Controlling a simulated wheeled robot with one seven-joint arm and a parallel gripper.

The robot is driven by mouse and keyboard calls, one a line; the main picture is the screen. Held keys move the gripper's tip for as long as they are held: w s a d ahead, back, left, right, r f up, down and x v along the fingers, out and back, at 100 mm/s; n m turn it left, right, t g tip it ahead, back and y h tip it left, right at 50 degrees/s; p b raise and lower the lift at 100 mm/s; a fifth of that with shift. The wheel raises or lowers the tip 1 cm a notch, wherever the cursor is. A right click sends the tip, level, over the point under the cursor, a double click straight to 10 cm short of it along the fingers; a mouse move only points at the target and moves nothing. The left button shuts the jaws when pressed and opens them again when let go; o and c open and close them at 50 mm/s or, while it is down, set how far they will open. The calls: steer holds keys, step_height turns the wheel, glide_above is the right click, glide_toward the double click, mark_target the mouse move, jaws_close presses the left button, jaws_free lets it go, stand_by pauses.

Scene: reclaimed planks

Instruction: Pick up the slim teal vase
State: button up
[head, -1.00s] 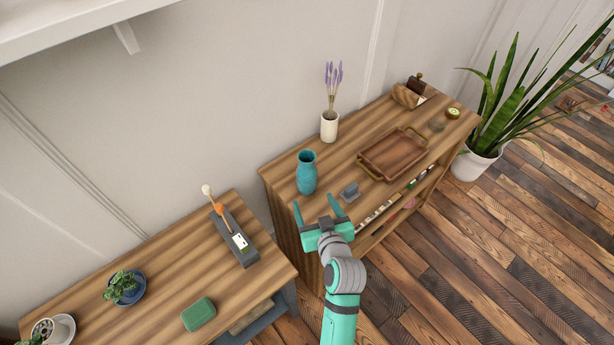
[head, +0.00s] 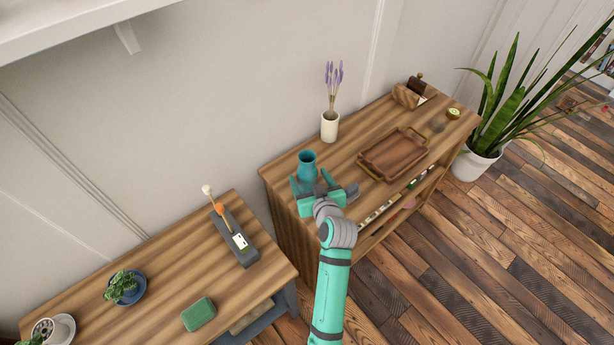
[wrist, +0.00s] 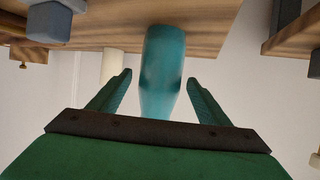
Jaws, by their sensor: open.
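The slim teal vase (head: 307,163) stands upright on the right wooden cabinet, near its left end. Its lower part is hidden behind my gripper in the head view. My gripper (head: 312,181) is open and close to the vase, on its near side. In the wrist view the vase (wrist: 162,72) shows between and beyond the two fingers of my gripper (wrist: 160,76), with a gap on each side. I cannot tell how far the fingers reach around it.
On the cabinet top (head: 352,143), a white vase with lavender (head: 330,126) stands behind, and a wooden tray (head: 394,154) lies to the right. A small grey object (head: 351,191) sits right beside my gripper. A lower wooden table (head: 170,262) stands at left.

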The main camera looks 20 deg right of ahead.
steer(key=shift+x, duration=1.3)
steer(key=c, duration=1.2)
steer(key=shift+c, duration=0.8)
steer(key=shift+r, duration=0.15)
